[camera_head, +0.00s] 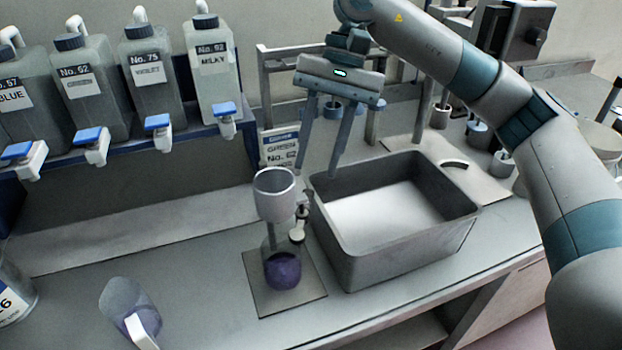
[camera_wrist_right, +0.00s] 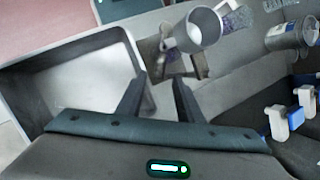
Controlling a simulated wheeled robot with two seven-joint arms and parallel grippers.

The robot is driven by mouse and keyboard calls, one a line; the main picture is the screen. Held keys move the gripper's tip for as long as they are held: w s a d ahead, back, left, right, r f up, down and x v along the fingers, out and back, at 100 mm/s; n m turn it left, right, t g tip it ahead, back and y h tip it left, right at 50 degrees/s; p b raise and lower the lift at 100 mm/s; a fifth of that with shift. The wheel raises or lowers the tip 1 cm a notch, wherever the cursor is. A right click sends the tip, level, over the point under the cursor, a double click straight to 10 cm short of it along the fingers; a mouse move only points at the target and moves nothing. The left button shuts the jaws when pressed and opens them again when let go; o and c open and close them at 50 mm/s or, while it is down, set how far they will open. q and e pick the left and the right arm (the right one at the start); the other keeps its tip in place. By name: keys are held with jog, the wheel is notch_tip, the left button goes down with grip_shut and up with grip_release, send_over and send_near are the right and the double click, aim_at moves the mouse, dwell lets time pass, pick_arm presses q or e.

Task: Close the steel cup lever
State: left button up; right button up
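The steel cup (camera_head: 275,196) stands upright above a glass vessel with purple liquid (camera_head: 283,271), on a dark square plate. A small lever-like part with a dark top and pale lower end (camera_head: 298,230) sits at the cup's right side; I cannot tell its exact position. The steel cup also shows in the right wrist view (camera_wrist_right: 203,27), beyond the fingertips. My right gripper (camera_head: 316,173) is open and empty, pointing down behind and above the cup, near the bin's back left corner. Its fingers also show apart in the right wrist view (camera_wrist_right: 158,80). My left gripper is out of view.
A grey open bin (camera_head: 390,258) stands directly right of the cup. Several bottles with blue-topped taps (camera_head: 212,75) line a shelf at the back left. A clear jug with purple residue (camera_head: 130,305) stands at the front left. A sign (camera_head: 279,148) stands behind the cup.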

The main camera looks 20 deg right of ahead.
aim_at(308, 194)
jog(key=x, duration=0.4)
jog(key=shift+s+a+f+p, duration=0.15)
jog(key=shift+f+p, duration=0.15)
jog(key=shift+f, duration=0.2)
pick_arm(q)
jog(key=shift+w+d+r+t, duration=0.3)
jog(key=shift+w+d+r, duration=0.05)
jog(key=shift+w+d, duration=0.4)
pick_arm(e)
jog(key=shift+a+f, duration=0.1)
jog(key=shift+f, duration=0.05)
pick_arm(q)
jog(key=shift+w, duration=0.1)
